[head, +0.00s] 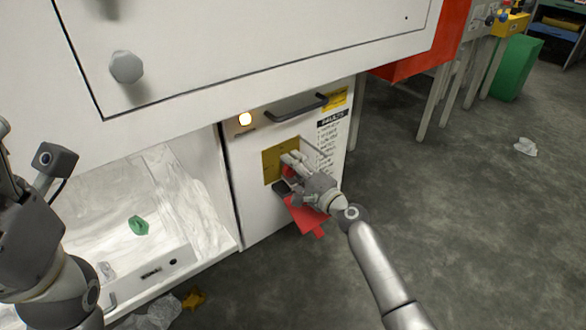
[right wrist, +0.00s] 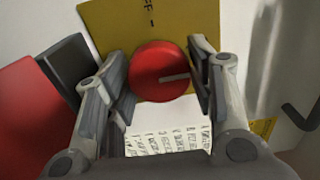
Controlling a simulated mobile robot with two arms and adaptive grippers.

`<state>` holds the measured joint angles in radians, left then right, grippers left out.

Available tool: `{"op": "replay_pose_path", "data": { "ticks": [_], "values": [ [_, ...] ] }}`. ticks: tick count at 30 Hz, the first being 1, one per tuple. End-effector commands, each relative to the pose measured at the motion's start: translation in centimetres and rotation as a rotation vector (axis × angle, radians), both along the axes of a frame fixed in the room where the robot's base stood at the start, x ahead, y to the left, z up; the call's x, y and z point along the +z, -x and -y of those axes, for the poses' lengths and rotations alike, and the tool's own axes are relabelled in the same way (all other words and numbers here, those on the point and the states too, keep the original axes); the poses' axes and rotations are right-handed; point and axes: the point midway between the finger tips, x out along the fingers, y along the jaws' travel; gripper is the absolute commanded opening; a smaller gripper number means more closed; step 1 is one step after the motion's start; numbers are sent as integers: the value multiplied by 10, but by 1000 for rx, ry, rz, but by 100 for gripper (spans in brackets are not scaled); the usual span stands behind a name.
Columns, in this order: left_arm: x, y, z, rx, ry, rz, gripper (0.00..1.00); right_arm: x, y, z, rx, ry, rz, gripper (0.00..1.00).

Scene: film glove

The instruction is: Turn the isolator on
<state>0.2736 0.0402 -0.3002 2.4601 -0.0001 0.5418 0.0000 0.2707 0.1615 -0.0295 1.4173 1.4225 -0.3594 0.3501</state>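The isolator is a round red knob (right wrist: 160,70) on a yellow plate (right wrist: 205,18) on the white cabinet front. In the right wrist view the knob's pale pointer line points right, and black letters partly reading "FF" stand above it on the plate. My right gripper (right wrist: 163,82) has one finger on each side of the knob, with the pads against its edges. In the head view the right gripper (head: 293,170) hides most of the knob, beside the yellow plate (head: 270,166). My left gripper (head: 25,215) is at the left edge, its fingers not clearly visible.
A dark handle (head: 296,107) and a lit lamp (head: 245,119) are above the plate. A red flap (head: 306,214) and a dark block (right wrist: 70,62) sit below it. An open white bay (head: 95,215) holds a green piece (head: 138,225). Floor at right is mostly clear.

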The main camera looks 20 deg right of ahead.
Motion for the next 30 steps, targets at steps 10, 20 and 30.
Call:
{"op": "replay_pose_path", "data": {
  "ticks": [10, 20, 30],
  "values": [
    [2, 2, 0, 0, -1, 9, 60, 0, 0, -1, 2, 2, 1, 64],
    [1, 1, 0, 1, 0, 5, 60, -1, 29, 9, 2, 5, 0, 64],
    [1, 1, 0, 1, 0, 4, 60, -1, 89, 32, 2, 3, -1, 64]
  ]
}}
